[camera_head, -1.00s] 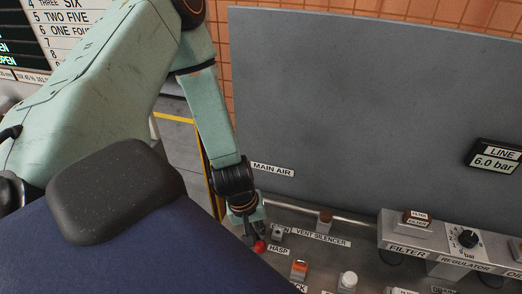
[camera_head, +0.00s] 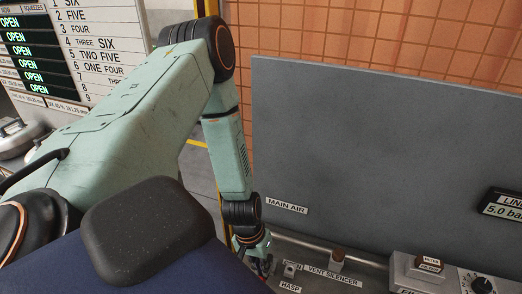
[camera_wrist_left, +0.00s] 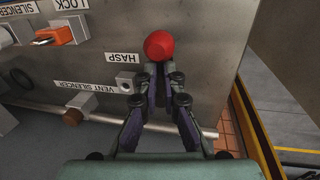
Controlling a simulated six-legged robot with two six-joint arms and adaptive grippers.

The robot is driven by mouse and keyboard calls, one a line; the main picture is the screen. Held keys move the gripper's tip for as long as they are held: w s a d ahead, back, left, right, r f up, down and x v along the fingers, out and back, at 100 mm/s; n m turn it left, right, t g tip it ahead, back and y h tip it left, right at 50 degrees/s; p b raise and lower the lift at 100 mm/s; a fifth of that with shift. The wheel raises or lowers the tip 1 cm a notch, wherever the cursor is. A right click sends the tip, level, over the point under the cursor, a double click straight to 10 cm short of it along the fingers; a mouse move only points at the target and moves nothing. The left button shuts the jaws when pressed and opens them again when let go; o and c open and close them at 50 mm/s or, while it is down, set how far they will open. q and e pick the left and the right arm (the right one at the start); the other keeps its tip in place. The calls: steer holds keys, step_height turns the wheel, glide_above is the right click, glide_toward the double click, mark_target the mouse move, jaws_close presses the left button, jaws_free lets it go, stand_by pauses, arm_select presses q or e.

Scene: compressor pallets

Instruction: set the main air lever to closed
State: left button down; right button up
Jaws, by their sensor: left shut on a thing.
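The main air lever shows by its red ball knob (camera_wrist_left: 159,45) in the left wrist view. My left gripper (camera_wrist_left: 157,78) is closed on the lever just below the knob, and its dark fingers hide the lever's shaft. In the head view my left gripper (camera_head: 264,264) is low in the picture, below the MAIN AIR label (camera_head: 287,206) on the grey panel. The knob cannot be made out there. My right gripper is in neither view.
A hasp block (camera_wrist_left: 126,83) sits close beside the fingers. A vent silencer (camera_head: 338,254), a pipe and a filter (camera_head: 424,268) lie to the right. The grey panel (camera_head: 370,150) stands behind. The line display (camera_head: 503,205) reads 5.0 bar.

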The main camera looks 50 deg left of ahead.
arm_select(q)
steer(key=shift+s+d+f, duration=0.1)
steer(key=shift+s+f, duration=0.05)
steer(key=shift+s, duration=0.15)
steer(key=c, duration=1.8)
jaws_free()
steer(key=o, duration=0.4)
steer(key=shift+w, duration=0.25)
steer(key=shift+s, duration=0.1)
